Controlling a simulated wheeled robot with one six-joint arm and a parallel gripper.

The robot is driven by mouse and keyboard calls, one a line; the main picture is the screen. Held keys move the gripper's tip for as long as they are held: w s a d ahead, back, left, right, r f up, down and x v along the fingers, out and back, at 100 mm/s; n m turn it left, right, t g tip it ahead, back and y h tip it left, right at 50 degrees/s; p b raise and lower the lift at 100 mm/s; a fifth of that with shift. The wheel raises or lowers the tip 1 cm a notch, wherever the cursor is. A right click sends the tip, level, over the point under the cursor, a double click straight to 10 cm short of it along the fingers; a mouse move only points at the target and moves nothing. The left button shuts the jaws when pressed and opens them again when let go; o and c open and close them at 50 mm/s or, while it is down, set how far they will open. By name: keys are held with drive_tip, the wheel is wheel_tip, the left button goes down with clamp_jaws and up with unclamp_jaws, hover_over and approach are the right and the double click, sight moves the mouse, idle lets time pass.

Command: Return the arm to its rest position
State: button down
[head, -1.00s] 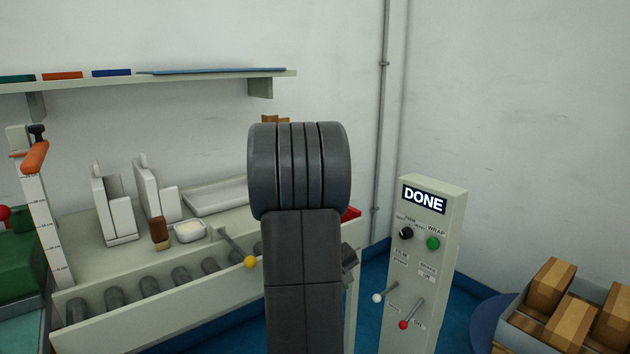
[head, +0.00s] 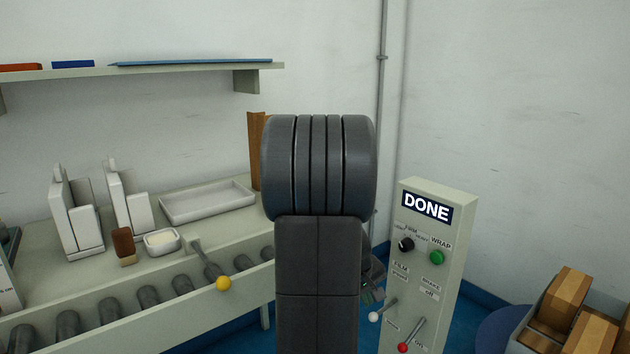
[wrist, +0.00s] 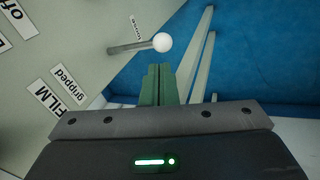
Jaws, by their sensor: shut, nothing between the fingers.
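My arm stands upright in the middle of the head view, its dark grey links hiding part of the bench behind. My gripper (wrist: 157,82) shows in the wrist view as greenish fingers, shut and empty, near the control panel's face. In the head view only a small part of its end shows beside the arm, left of the panel. The control panel (head: 433,268) is a pale upright box with a lit DONE display (head: 427,207). The white-knobbed lever (wrist: 162,42) lies just ahead of the fingertips in the wrist picture, apart from them.
A roller bench (head: 190,319) runs along the left with a yellow-knobbed lever (head: 223,283), a white tray (head: 208,201) and a brown-handled tool (head: 123,245). A red-knobbed lever (head: 403,347) sits low on the panel. A crate of wooden blocks (head: 567,298) stands at right.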

drive_tip(key=r+p, duration=0.1)
drive_tip(key=p, duration=0.1)
drive_tip(key=d+r+g+y+p, duration=0.1)
drive_tip(key=p, duration=0.1)
drive_tip(key=w+r+y+p, duration=0.1)
drive_tip(key=p, duration=0.1)
drive_tip(key=shift+w+d+r+g+p, duration=0.1)
drive_tip(key=shift+d+g+p, duration=0.2)
drive_tip(key=shift+d, duration=0.1)
drive_tip(key=shift+w+a+r+p, duration=0.15)
drive_tip(key=shift+a+r+p, duration=0.2)
drive_tip(key=shift+r, duration=0.55)
drive_tip(key=shift+w+a+r+p, duration=0.15)
drive_tip(key=shift+a+r, duration=0.3)
drive_tip(key=shift+r, duration=0.45)
drive_tip(key=shift+w+a+r+p, duration=0.1)
drive_tip(key=shift+a+r+p, duration=0.25)
drive_tip(key=shift+r, duration=0.55)
drive_tip(key=shift+s+a, duration=0.1)
